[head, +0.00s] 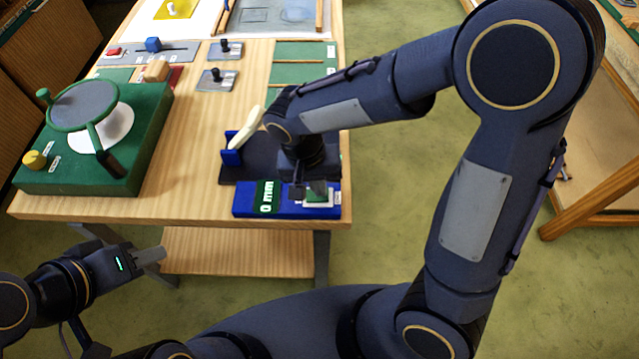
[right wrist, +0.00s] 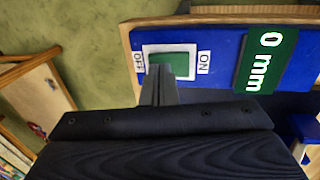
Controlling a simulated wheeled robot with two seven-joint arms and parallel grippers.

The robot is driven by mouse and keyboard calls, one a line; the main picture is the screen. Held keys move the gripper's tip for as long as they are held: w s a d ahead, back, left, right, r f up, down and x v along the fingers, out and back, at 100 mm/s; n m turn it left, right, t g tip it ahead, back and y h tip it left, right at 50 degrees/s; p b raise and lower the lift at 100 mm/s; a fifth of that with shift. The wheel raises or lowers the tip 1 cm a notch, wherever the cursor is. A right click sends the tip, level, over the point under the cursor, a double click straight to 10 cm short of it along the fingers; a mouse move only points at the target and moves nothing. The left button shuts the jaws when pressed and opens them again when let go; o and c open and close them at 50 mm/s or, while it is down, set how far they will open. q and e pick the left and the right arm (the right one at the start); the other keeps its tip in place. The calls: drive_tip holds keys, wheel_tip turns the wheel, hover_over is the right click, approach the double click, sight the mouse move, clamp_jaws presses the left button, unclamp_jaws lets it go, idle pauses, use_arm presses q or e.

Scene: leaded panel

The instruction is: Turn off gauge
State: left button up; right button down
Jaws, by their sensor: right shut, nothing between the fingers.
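The gauge (head: 244,201) is a blue box at the front right edge of the table, and it also shows in the right wrist view (right wrist: 222,50). Its green display (right wrist: 265,58) reads 0 mm. Beside the display is a green switch (right wrist: 176,61) in a white frame, between the labels ON and OFF. My right gripper (head: 311,190) is shut and empty over the switch. In the right wrist view its fingertips (right wrist: 158,80) overlap the OFF side; I cannot tell whether they touch. My left gripper (head: 152,256) hangs off the table's front left, away from the gauge.
A dark base with a blue stand (head: 232,155) and a cream piece (head: 247,130) is behind the gauge. A green box with a handwheel (head: 82,104) stands at the left. Small grey plates with black knobs (head: 216,80) lie farther back. The front middle of the table is clear.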

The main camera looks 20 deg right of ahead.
drive_tip(key=shift+d+f, duration=0.1)
drive_tip(key=shift+f, duration=0.25)
